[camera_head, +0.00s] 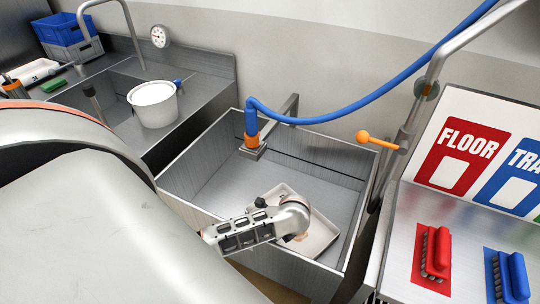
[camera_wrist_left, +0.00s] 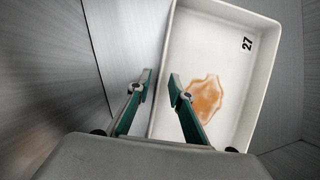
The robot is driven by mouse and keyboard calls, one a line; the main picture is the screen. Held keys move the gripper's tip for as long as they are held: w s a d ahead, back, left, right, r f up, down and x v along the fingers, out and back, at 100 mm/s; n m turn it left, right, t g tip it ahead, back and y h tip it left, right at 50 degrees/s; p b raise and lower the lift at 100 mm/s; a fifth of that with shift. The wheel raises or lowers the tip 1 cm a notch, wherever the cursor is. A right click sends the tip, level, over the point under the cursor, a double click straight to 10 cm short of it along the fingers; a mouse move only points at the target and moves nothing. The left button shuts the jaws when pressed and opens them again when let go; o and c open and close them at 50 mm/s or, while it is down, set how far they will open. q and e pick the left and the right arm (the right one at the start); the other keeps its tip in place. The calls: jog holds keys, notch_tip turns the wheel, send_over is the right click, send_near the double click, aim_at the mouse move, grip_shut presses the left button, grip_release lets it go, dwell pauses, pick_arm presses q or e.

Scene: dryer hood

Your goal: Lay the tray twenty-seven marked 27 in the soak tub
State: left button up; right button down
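The white tray (camera_wrist_left: 228,50), marked 27 and with an orange-brown stain inside, is in the steel tub (camera_head: 193,160) in the middle of the head view. The tray also shows in that view (camera_head: 322,232), low in the tub and partly behind my left wrist. My left gripper (camera_wrist_left: 160,84) is open, its green-padded fingers apart on either side of the line of the tray's left rim. I cannot tell whether the fingers touch the rim. In the head view the fingers are hidden by my wrist. My right gripper is in neither view.
A blue hose with an orange collar (camera_head: 252,142) hangs over the tub's back wall. An orange lever (camera_head: 375,138) stands at its right. A white bucket (camera_head: 154,104) is left of the tub. Red (camera_head: 436,252) and blue (camera_head: 514,277) brushes lie on the right counter.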

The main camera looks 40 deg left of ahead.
pick_arm(q)
jog(key=shift+r, duration=0.35)
jog(key=v, duration=1.2)
jog(key=shift+r, duration=0.25)
jog(key=shift+a, duration=0.1)
